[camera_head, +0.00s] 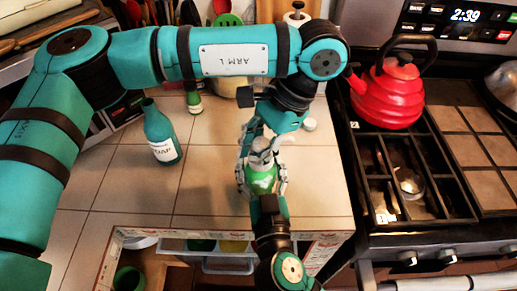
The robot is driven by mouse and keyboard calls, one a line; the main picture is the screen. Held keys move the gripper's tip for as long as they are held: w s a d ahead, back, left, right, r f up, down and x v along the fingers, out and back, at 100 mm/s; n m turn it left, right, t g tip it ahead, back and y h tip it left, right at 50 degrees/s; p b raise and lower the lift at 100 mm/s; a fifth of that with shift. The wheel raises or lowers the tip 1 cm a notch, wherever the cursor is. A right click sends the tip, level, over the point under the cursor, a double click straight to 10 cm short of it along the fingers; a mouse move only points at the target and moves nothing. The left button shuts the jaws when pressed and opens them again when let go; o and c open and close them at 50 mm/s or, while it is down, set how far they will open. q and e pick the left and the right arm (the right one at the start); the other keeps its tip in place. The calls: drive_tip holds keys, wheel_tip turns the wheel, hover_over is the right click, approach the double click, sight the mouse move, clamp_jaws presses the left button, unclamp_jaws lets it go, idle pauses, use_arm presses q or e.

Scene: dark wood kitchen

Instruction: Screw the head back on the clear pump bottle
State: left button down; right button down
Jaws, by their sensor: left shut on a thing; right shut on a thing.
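The clear pump bottle (261,183) with green contents stands upright over the tiled counter. My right gripper (262,176) comes from the front and is shut around its body. The grey pump head (261,147) is directly above the bottle's neck. My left gripper (260,141) reaches down from above and is shut on the head. The grippers hide the joint between head and neck, so I cannot tell whether they touch or are threaded together.
A teal soap bottle (162,135) stands to the left on the counter (205,185). A small green-and-white bottle (194,103) is behind it. A small white round object (309,124) lies behind right. A red kettle (388,92) sits on the stove at right. An open drawer (228,266) is below the front edge.

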use_arm(q)
drive_tip(key=m, duration=0.1)
drive_tip(key=m+t, duration=0.1)
drive_tip(key=m, duration=0.1)
drive_tip(key=shift+w+a+m+t, duration=0.1)
drive_tip(key=shift+w+m+t, duration=0.2)
drive_tip(key=shift+t, duration=0.1)
use_arm(e)
drive_tip(key=shift+s, duration=0.1)
use_arm(q)
drive_tip(key=c, duration=1.2)
unclamp_jaws()
drive_tip(key=shift+s, duration=0.1)
use_arm(e)
drive_tip(key=shift+a, duration=0.1)
use_arm(q)
drive_tip(key=shift+o, duration=0.2)
drive_tip(key=shift+r, duration=2.25)
